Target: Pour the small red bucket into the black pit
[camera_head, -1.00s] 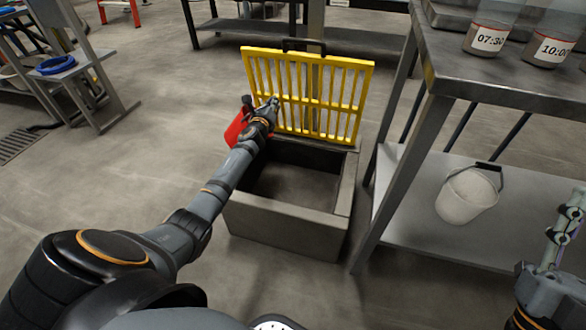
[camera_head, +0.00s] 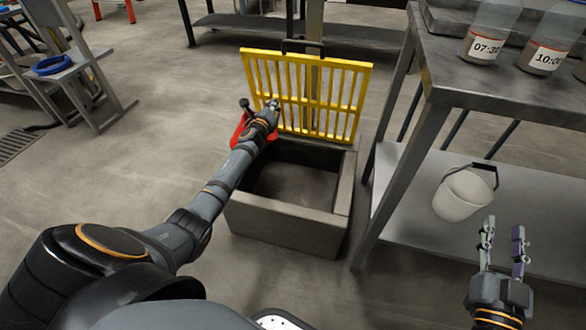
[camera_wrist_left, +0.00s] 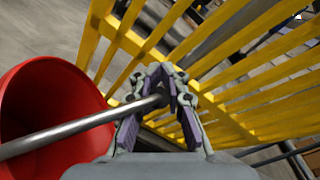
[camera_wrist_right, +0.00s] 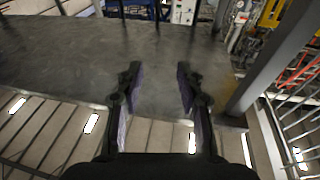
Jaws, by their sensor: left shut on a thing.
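The small red bucket (camera_head: 239,130) is mostly hidden behind my left arm, at the far left corner of the pit. The left wrist view shows its red body (camera_wrist_left: 55,110) tilted, with a metal handle bar running to my fingers. My left gripper (camera_head: 272,104) is shut on that handle; its fingers (camera_wrist_left: 165,98) close around the bar. The black pit (camera_head: 292,185) has a grey rim and a dark inside, and the bucket is beside its far left edge. My right gripper (camera_head: 503,238) is open and empty, in front of the steel table's lower shelf.
A yellow grate (camera_head: 308,93) stands raised at the pit's back edge, close to my left gripper. A white bucket (camera_head: 460,194) sits on the lower shelf (camera_head: 420,222) of the steel table at right. Labelled jars (camera_head: 487,45) stand on top. Floor left of the pit is clear.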

